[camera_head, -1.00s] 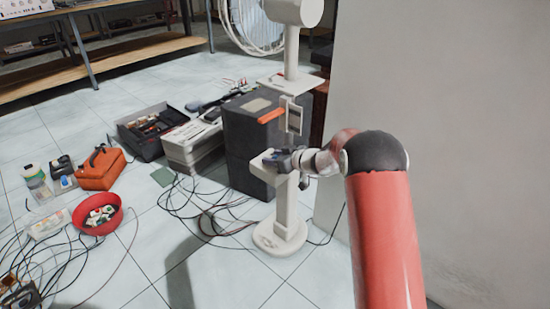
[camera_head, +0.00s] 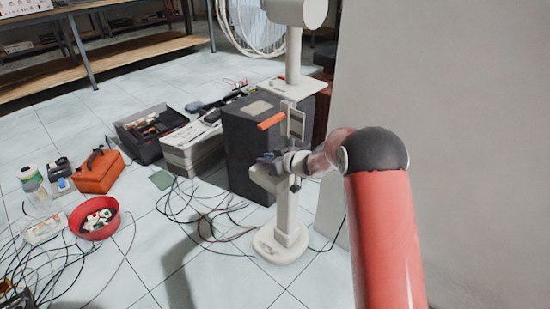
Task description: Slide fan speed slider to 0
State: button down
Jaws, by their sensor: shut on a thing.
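A white fan stands on the floor left of the wall, with its round base (camera_head: 281,244) below and its wire cage (camera_head: 258,25) cut off at the top. A small panel with a dark strip (camera_head: 297,122) is on its column, with an orange bar (camera_head: 272,121) sticking out to the left. My gripper (camera_head: 268,161) reaches in from the right, just above that ledge and below the orange bar. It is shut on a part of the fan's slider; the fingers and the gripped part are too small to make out.
A dark box (camera_head: 240,145) stands close behind the fan. Left are a white stack (camera_head: 190,150), an open toolbox (camera_head: 150,130), an orange bag (camera_head: 98,172), a red bowl (camera_head: 95,230) and loose cables. The wall (camera_head: 450,120) is close on the right.

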jog(key=shift+w+a+r, duration=0.1)
jog(key=shift+w+a, duration=0.15)
jog(key=shift+w, duration=0.05)
jog(key=c, duration=1.2)
grip_release()
jog(key=shift+c, duration=0.2)
jog(key=shift+s, duration=0.1)
notch_tip(320, 180, up, 3)
send_over(284, 181)
jog(key=w, duration=0.3)
jog(key=shift+a, duration=0.4)
jog(key=shift+s+d, duration=0.1)
